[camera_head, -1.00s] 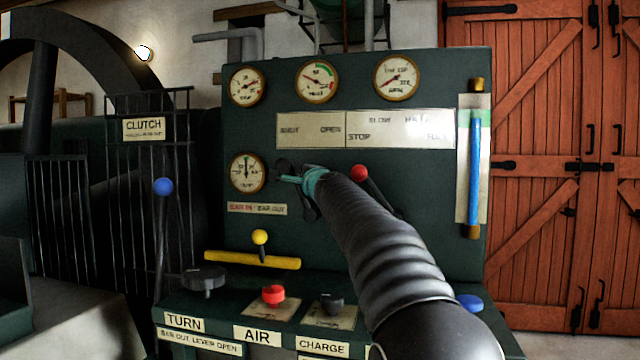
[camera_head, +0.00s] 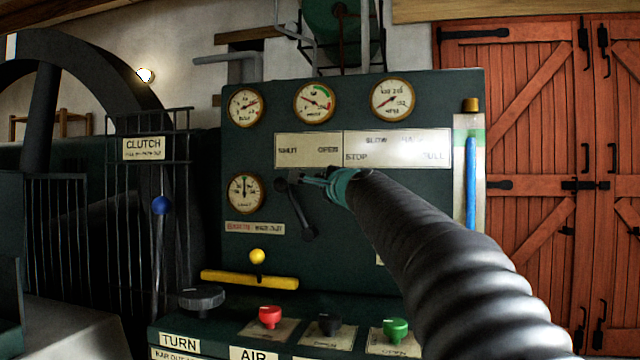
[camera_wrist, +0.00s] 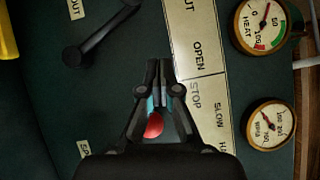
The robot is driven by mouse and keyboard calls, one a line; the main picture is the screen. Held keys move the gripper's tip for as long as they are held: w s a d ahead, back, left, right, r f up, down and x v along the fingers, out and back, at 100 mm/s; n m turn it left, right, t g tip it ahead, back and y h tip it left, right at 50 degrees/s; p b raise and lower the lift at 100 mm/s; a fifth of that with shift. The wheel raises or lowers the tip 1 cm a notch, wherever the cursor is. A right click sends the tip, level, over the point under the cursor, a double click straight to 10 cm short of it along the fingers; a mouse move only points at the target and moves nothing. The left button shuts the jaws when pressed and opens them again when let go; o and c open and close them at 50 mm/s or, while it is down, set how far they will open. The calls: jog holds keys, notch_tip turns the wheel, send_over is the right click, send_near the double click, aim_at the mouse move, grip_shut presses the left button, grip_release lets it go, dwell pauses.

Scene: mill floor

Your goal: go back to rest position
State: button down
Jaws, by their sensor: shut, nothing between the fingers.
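My gripper (camera_head: 316,180) is raised in front of the green control panel (camera_head: 350,265), just below the SHUT/OPEN plate (camera_head: 308,150). In the wrist view my gripper (camera_wrist: 158,75) has its fingers together with nothing held. A red ball knob (camera_wrist: 153,125) shows behind the fingers there; in the head view my arm hides it. A black lever (camera_head: 299,212) hangs down to the right beside the fingertips. In the wrist view this lever (camera_wrist: 100,35) is clear of the fingers.
Several gauges (camera_head: 316,103) sit along the panel top. A yellow-knobbed lever (camera_head: 257,257), red knob (camera_head: 270,317), black knob (camera_head: 329,324) and green knob (camera_head: 396,329) stand below. A blue-knobbed clutch lever (camera_head: 161,205) is at left. Red doors (camera_head: 540,180) are at right.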

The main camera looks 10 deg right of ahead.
jog(key=shift+s, duration=0.1)
dwell(0.3)
jog(key=s+a+f+n+g+y, duration=0.1)
jog(key=s+a+f+n+g, duration=0.4)
jog(key=s+f, duration=0.55)
jog(key=s+a+f+n+g+y, duration=0.1)
jog(key=s+a+f+n+g, duration=0.1)
jog(key=s+f+n, duration=0.6)
jog(key=s+d+f+n+g+h, duration=0.1)
jog(key=s+f+n+g, duration=0.1)
jog(key=s+f, duration=0.9)
jog(key=s+d+f+n+g+h, duration=0.2)
jog(key=s+f+n+g, duration=0.1)
jog(key=s+f, duration=0.9)
notch_tip(320, 180, down, 2)
jog(key=shift+f+n+g+h+p, duration=0.1)
jog(key=shift+n+g+h+p, duration=0.2)
jog(key=shift+g, duration=0.5)
